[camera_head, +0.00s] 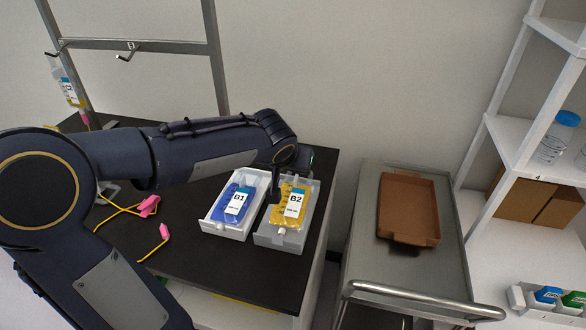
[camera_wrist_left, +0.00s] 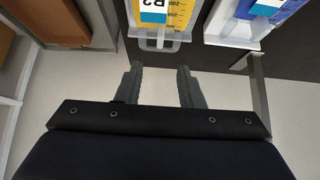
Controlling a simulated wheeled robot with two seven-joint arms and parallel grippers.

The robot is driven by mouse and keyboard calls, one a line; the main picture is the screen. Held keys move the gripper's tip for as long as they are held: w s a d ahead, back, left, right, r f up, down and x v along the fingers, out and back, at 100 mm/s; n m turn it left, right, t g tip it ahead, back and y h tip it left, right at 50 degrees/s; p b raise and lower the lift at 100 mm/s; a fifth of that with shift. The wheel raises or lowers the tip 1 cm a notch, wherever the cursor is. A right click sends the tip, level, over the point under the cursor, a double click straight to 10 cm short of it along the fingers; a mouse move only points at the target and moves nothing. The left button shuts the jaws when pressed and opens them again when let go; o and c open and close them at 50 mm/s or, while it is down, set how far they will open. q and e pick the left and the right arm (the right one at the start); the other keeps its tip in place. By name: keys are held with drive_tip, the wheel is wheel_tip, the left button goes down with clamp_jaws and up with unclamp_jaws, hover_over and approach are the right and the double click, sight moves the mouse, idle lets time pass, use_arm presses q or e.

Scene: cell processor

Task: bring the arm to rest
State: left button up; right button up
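My left arm (camera_head: 205,158) reaches in from the left across the dark table. Its gripper, seen in the left wrist view (camera_wrist_left: 160,70), has its two fingers apart with nothing between them. In the head view the hand is partly hidden by my wrist, close to the yellow B2 bag (camera_head: 293,206). The B2 bag lies in a grey tray (camera_head: 280,240); the blue B1 bag (camera_head: 236,203) lies in a white tray (camera_head: 222,228) beside it. In the left wrist view the B2 tray (camera_wrist_left: 158,44) is just beyond the fingertips. My right gripper is not in view.
Pink-ended yellow tubes (camera_head: 150,206) lie on the table (camera_head: 180,253) near my arm. A metal stand (camera_head: 215,60) rises behind, with a hanging bag (camera_head: 70,92). A steel cart (camera_head: 430,270) with a brown tray (camera_head: 407,205) and a white shelf (camera_head: 515,135) stand right.

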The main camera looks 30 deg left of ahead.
use_arm(q)
drive_tip(key=s+d+f+h, duration=0.2)
drive_tip(key=s+d, duration=0.2)
drive_tip(key=s, duration=0.8)
drive_tip(key=s+d+f+m+g+h, duration=0.1)
drive_tip(key=s+d+f+h, duration=0.1)
drive_tip(key=s, duration=1.1)
drive_tip(key=shift+d+g+h, duration=0.3)
drive_tip(key=shift+d+h, duration=0.5)
drive_tip(key=shift+d, duration=0.2)
